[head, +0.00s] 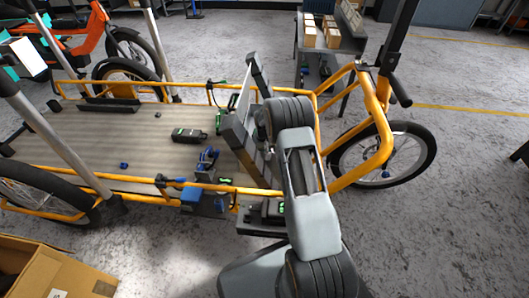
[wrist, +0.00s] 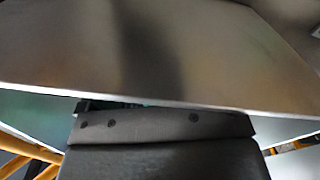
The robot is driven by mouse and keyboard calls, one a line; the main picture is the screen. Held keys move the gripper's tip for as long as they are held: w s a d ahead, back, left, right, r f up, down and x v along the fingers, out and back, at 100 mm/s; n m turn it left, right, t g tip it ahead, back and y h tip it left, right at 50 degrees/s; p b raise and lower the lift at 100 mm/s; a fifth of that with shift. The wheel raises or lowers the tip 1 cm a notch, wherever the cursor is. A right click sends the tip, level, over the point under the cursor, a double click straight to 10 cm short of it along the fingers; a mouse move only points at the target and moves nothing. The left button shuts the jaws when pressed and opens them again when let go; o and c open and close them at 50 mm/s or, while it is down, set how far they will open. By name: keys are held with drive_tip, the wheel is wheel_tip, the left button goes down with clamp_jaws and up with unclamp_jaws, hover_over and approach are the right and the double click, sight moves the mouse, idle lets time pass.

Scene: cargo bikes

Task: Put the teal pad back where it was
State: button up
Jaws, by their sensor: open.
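I cannot make out the teal pad for certain in either view. In the wrist view only a thin teal strip (wrist: 128,104) shows between a broad metal plate (wrist: 130,55) and the dark screwed block of my gripper (wrist: 165,135). In the head view my gripper (head: 246,122) is over the front end of the yellow cargo bike's deck (head: 85,140), beside a pale upright panel (head: 243,92). My gripper is open. My arm and wrist hide part of the space around it, and its fingertips are hard to separate from the grey parts there.
A black device with green marks (head: 189,135), a blue clamp-like item (head: 207,160) and a blue cap (head: 123,165) lie on the deck. Yellow rails edge it. An open cardboard box (head: 50,270) is at lower left. A bench with boxes (head: 325,35) stands behind. The deck's left half is mostly clear.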

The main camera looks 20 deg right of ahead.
wheel_tip(320, 180, up, 12)
drive_tip(key=p, duration=0.5)
drive_tip(key=shift+r+p, duration=0.2)
drive_tip(key=shift+p, duration=0.1)
